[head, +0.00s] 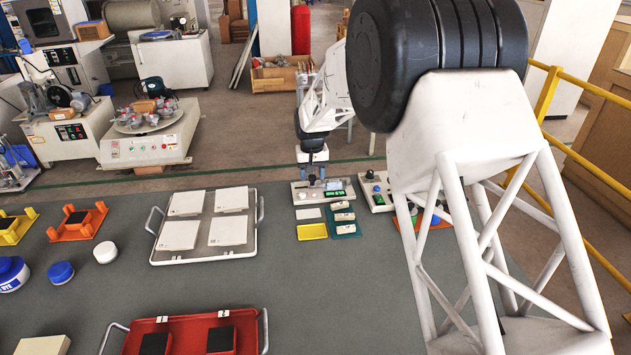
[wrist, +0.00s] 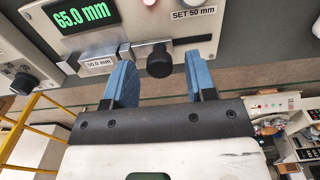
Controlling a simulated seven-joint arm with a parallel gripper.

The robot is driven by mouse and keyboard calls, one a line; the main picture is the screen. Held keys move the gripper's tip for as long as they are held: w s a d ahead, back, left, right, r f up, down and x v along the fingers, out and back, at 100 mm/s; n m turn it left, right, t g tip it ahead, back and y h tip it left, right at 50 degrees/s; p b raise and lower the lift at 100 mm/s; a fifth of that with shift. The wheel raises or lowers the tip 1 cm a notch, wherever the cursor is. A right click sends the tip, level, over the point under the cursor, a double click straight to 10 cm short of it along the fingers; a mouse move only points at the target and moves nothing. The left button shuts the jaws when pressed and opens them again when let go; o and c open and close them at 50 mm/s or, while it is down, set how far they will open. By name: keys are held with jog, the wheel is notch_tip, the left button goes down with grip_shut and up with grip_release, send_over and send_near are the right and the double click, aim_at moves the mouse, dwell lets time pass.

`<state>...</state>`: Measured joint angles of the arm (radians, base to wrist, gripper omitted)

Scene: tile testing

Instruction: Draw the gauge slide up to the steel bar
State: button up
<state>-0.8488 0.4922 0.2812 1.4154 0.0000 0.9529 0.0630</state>
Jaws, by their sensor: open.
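The gauge (wrist: 205,20) is a pale unit with a green display (wrist: 83,17) reading 65.0 mm and a label "SET 50 mm". The steel bar (wrist: 100,66), tagged 50.0 mm, lies along its edge below the display. The slide's dark knob (wrist: 159,61) sits to the right of the bar. My gripper (wrist: 157,68) is open, with its blue fingers on either side of the knob; the left fingertip is close to the bar's right end. I cannot tell whether either finger touches the knob. In the head view the gauge (head: 302,194) is under my gripper (head: 312,179) at the table's far edge.
A control box (head: 376,192) stands just right of the gauge. A white tray (head: 160,256) of tiles is to the left. The table's centre is clear.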

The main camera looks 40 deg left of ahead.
aim_at(318, 184)
jog(key=c, duration=0.8)
jog(key=shift+w+d, duration=0.7)
jog(key=shift+w, duration=0.05)
dwell(1.5)
jog(key=o, duration=0.8)
jog(key=shift+r, duration=0.15)
jog(key=shift+r, duration=2.9)
